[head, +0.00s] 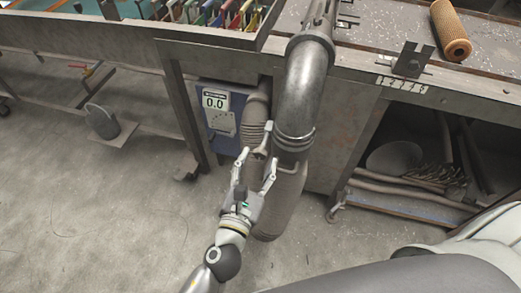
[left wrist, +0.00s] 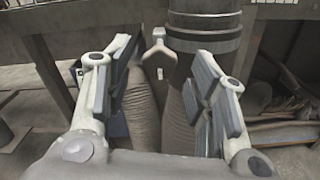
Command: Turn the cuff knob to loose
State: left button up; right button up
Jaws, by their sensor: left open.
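The cuff knob (head: 262,139) is a small pale winged handle at the left side of the dark ribbed cuff (head: 294,137) on the big metal pipe. In the left wrist view the knob (left wrist: 158,52) stands upright below and left of the cuff (left wrist: 204,35). My left gripper (head: 258,160) is open just in front of the knob and below it. Its two fingers (left wrist: 162,62) stand wide apart on either side of the knob in the left wrist view, and I see no contact. My right gripper is not in view.
A panel (head: 215,102) reading 0.0 is left of the cuff. The ribbed hose (head: 285,200) hangs below it. A steel bench (head: 345,68) runs behind, with a tan mesh tube (head: 450,30) on top. Open floor (head: 90,210) lies to the left.

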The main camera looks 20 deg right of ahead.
aim_at(260, 156)
pick_arm(q)
jog(key=shift+x, duration=1.95)
jog(key=shift+c, duration=0.4)
jog(key=c, duration=1)
